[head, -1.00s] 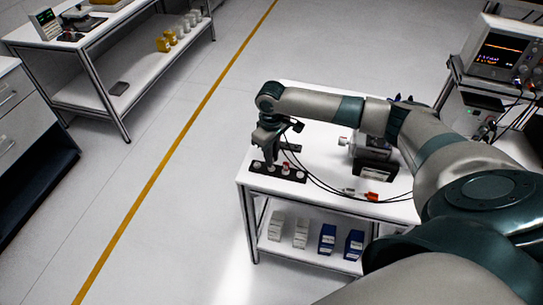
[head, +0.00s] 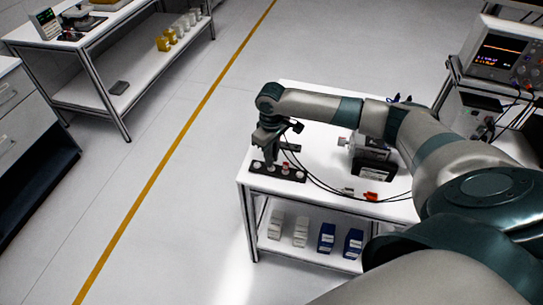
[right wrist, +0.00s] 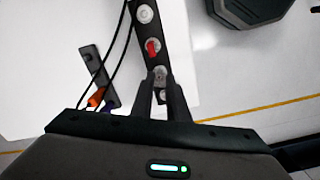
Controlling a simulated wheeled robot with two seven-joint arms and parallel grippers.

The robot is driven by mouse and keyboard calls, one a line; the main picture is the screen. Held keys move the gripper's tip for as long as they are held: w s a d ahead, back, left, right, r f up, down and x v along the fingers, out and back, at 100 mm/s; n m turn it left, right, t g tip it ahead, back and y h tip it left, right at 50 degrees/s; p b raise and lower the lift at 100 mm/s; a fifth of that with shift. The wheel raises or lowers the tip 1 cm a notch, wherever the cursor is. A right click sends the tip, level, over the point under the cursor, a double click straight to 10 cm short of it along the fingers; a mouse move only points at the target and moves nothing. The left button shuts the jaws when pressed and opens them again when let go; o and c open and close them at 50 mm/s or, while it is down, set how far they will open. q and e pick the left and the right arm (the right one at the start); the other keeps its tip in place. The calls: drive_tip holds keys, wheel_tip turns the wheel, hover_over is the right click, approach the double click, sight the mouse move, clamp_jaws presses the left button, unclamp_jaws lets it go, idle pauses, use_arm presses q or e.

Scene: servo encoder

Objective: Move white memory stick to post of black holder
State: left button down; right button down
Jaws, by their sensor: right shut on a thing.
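The black holder (head: 262,173) is a narrow strip near the left front corner of the white table, with a row of round posts. In the right wrist view the holder (right wrist: 148,31) runs up from my fingertips. My right gripper (head: 270,163) points down over it. In the wrist view the right gripper (right wrist: 160,88) is shut on a small pale piece, seemingly the white memory stick (right wrist: 160,74). It is at the holder's row; whether it sits on a post cannot be told. A red-topped piece (right wrist: 152,48) stands beside it on the holder. My left gripper is out of view.
A second, smaller black strip (head: 291,148) lies behind the holder. Thin black cables loop across the table to an orange-red plug (head: 370,196). A grey-black device (head: 373,158) stands at the table's right. Boxes (head: 327,238) sit on the lower shelf.

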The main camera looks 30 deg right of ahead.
drive_tip(key=shift+f, duration=0.45)
idle(0.3)
drive_tip(key=c, duration=1.6)
unclamp_jaws()
drive_tip(key=shift+c, duration=0.2)
drive_tip(key=shift+r, duration=0.1)
drive_tip(key=shift+r+b, duration=0.45)
drive_tip(key=shift+r, duration=0.35)
wheel_tip(320, 180, up, 16)
drive_tip(key=b, duration=0.4)
drive_tip(key=shift+f, duration=0.15)
